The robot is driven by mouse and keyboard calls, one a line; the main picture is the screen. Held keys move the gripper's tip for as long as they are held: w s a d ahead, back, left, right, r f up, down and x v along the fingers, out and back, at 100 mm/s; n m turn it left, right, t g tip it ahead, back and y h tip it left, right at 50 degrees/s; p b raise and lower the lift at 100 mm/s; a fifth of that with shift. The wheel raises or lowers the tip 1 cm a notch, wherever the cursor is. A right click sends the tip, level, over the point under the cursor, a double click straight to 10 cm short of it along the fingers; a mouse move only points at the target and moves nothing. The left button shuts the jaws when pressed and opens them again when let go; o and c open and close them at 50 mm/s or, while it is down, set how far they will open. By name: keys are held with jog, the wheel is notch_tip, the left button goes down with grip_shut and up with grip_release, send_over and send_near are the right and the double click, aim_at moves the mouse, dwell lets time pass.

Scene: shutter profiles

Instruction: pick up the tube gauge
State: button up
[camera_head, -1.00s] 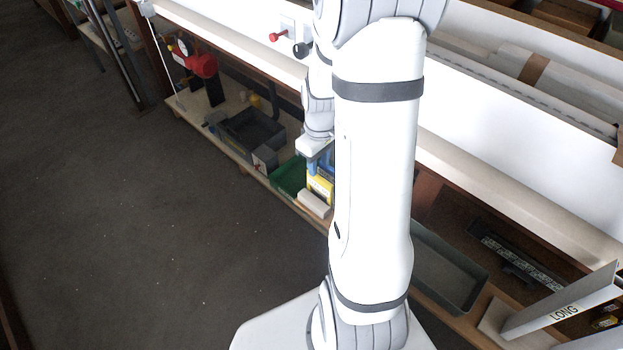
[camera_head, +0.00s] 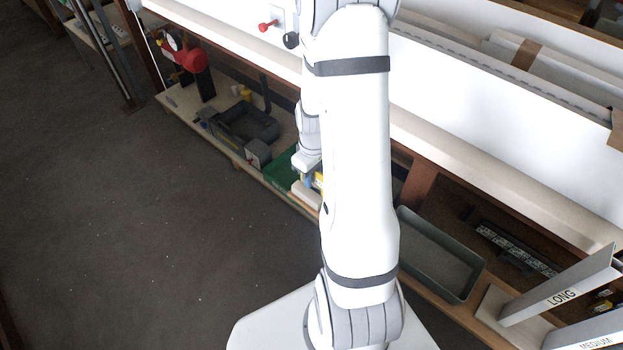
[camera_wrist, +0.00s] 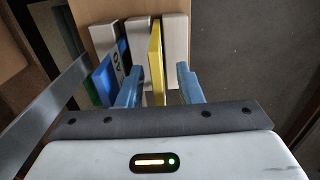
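In the wrist view a thin yellow piece (camera_wrist: 156,62) stands on edge between the two blue fingers of my gripper (camera_wrist: 160,86). The fingers are apart, with a gap on each side of the yellow piece. A pale block (camera_wrist: 175,48) stands to its right. Pale pieces and a blue piece with dark lettering (camera_wrist: 104,78) stand to its left. I cannot tell which of these is the tube gauge. In the head view, my arm hides most of this spot; a bit of yellow (camera_head: 318,179) shows beside it.
A green bin (camera_head: 281,172) and a dark grey bin (camera_head: 247,124) stand on the low shelf. A grey tray (camera_head: 440,255) lies right of my arm, near a sign reading LONG (camera_head: 562,297). In the wrist view a grey bar (camera_wrist: 45,105) runs along the left. Open floor lies left.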

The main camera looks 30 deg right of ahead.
jog(key=shift+f, duration=0.25)
jog(key=shift+c, duration=0.4)
grip_shut()
